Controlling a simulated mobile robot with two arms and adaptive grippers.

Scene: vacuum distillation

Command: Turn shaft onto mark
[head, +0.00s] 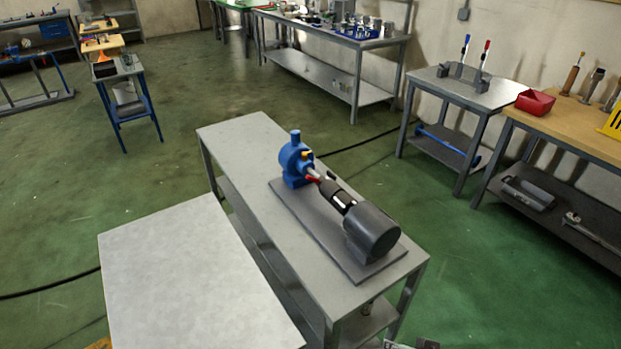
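A blue pump (294,160) and a dark grey motor (372,233) stand in line on a dark grey baseplate (308,228). Between them runs the shaft, with a bare light section (322,176) near the pump and a dark coupling (337,194) toward the motor. White patches (348,204) show on the dark part close to the motor. A small red piece (312,178) and a yellow piece (306,154) sit at the pump's shaft end. The mark cannot be made out for certain. Neither gripper can be identified in the head view.
The baseplate rests on a grey metal bench (238,135). A pale table top (170,260) lies close on its left. A small table (470,92) and a wooden-topped bench (560,118) stand to the right. A black cable (360,143) crosses the green floor. An unclear grey object (410,345) is cut off at the bottom edge.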

